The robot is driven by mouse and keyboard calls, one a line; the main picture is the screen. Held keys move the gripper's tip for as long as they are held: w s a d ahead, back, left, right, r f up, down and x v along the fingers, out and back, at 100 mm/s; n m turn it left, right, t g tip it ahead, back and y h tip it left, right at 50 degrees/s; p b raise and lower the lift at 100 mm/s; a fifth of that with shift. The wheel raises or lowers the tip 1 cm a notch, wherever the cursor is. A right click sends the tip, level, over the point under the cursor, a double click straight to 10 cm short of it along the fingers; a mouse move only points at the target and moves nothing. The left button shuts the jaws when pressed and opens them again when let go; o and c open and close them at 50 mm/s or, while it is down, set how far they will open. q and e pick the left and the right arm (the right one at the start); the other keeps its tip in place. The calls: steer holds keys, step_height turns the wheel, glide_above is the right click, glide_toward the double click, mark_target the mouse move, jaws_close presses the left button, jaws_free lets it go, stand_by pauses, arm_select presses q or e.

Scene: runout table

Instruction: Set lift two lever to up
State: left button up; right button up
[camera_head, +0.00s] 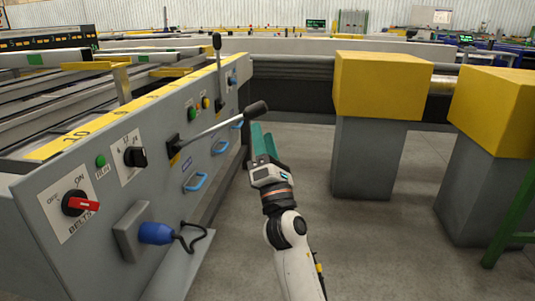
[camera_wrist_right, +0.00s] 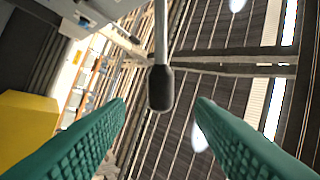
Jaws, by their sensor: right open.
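A lever with a black grip (camera_head: 257,107) sticks out from the side of the grey control panel (camera_head: 190,225), tilted slightly upward towards the right. A second lever (camera_head: 217,42) farther along the panel stands upright. I cannot read which lever is lift two. My right gripper (camera_head: 262,140) is open just below and beside the near lever's grip. In the right wrist view, the black grip (camera_wrist_right: 160,88) shows in the gap between the green fingers of my right gripper (camera_wrist_right: 161,105), with clear space on both sides. My left gripper is not in view.
The panel carries a red belts switch (camera_head: 80,204), a black rotary knob (camera_head: 135,157), a blue plug (camera_head: 155,233) with a cable, and blue handles (camera_head: 195,182). Yellow-topped grey posts (camera_head: 382,85) stand at the right. Bare floor (camera_head: 360,240) lies between.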

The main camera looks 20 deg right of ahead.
steer(key=v, duration=0.4)
steer(key=shift+s+f, duration=0.1)
stand_by(0.4)
